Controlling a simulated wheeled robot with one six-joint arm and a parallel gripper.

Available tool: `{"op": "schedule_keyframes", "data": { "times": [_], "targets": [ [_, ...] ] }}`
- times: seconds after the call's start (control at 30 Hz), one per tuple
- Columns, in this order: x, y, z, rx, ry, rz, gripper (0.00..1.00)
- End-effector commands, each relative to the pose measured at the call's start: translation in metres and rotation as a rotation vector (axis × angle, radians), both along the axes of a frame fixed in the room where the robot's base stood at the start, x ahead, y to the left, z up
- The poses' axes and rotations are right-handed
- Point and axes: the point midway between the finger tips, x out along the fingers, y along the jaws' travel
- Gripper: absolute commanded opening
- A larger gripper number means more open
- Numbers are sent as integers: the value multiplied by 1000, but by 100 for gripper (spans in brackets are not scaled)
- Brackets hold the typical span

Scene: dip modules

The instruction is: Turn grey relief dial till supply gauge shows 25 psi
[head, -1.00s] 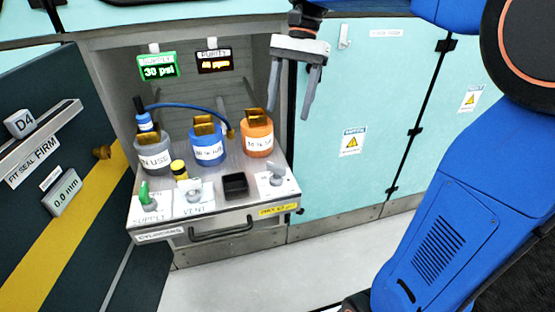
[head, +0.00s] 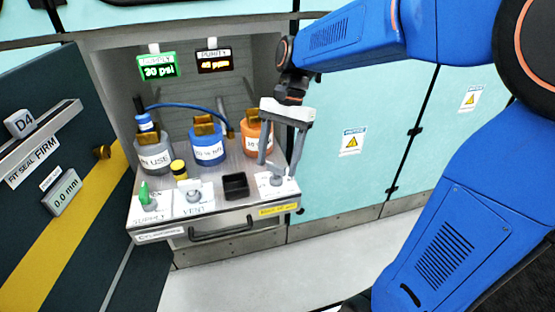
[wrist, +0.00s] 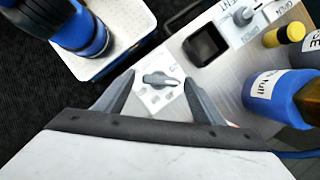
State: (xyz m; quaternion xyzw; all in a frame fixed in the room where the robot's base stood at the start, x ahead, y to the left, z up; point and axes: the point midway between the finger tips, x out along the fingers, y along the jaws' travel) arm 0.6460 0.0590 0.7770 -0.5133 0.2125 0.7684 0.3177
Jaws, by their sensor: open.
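The grey relief dial (head: 276,181) sits on a white label plate at the right front of the pull-out drawer top. In the wrist view the dial (wrist: 158,81) is a round knob with a pointed handle; its label is too small to read. My gripper (head: 278,167) is open above the dial, and in the wrist view its fingers straddle the dial with gaps on both sides. Contact is not visible. The supply gauge (head: 158,67), with a green frame, appears to read 30 psi.
A black square tray (head: 236,186) and the grey vent knob (head: 194,195) lie left of the dial. The green supply knob (head: 145,193) is further left. Grey, blue and orange bottles (head: 255,142) stand behind. A purity display (head: 214,61) hangs beside the gauge.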

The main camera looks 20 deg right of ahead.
Motion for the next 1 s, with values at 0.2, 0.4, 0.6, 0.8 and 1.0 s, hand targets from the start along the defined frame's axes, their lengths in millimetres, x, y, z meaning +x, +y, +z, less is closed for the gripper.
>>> {"op": "schedule_keyframes", "data": {
  "times": [0.2,0.4,0.6,0.8,1.0],
  "targets": [
    [0,1,-2,1,-1,0,62],
    [-1,1,-2,1,-1,0,39],
    [0,1,-2,0,0,3,21],
    [0,2,-2,0,0,135,21],
    [1,3,-2,0,0,331,21]
  ]
}}
